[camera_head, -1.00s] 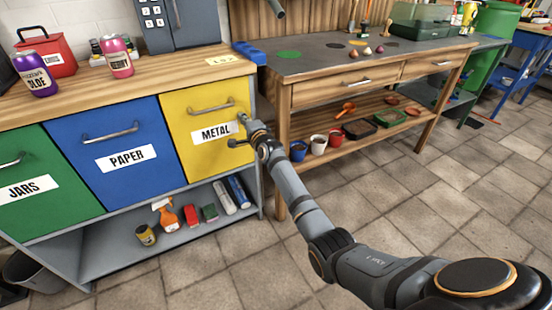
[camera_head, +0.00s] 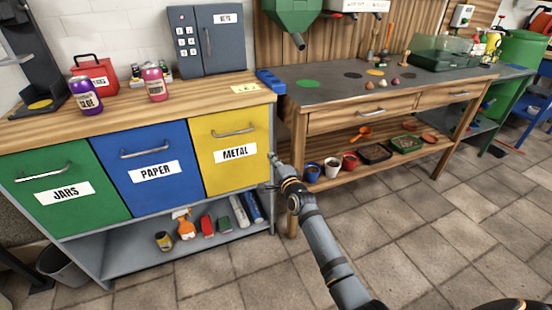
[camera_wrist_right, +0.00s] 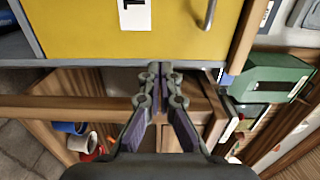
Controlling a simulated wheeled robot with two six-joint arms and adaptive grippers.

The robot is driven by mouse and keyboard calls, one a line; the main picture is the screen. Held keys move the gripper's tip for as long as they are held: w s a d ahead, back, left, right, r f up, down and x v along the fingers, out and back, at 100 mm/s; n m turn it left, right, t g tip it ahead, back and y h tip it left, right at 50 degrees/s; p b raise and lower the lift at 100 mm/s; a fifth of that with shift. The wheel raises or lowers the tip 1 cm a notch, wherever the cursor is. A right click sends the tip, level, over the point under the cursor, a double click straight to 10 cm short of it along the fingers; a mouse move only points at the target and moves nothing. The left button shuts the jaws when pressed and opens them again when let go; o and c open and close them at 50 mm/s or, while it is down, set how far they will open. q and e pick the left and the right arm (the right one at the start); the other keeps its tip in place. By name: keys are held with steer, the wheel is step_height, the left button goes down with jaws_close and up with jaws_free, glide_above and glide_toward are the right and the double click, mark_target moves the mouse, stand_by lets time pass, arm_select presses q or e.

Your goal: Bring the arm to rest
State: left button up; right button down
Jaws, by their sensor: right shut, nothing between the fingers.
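My right gripper (camera_head: 273,158) is in front of the right edge of the yellow METAL drawer (camera_head: 217,176) in the head view, with its arm coming up from the bottom. In the right wrist view its two fingers (camera_wrist_right: 160,68) are together with nothing between them, near the lower edge of the yellow drawer front (camera_wrist_right: 90,32). The METAL drawer looks closed, and the gripper is apart from its handle (camera_head: 234,132). My left gripper is not in view.
The blue PAPER drawer (camera_head: 140,190) and green JARS drawer (camera_head: 60,215) stand to the left. A wooden workbench (camera_head: 345,120) with pots on its lower shelf is right of the gripper. Open tiled floor (camera_head: 430,235) lies in front.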

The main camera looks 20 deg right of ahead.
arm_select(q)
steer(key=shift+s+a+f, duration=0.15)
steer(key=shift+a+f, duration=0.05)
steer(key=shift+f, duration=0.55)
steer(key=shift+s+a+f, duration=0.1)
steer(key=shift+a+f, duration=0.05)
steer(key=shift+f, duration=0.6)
arm_select(e)
steer(key=shift+s+f, duration=0.1)
steer(key=shift+s, duration=1)
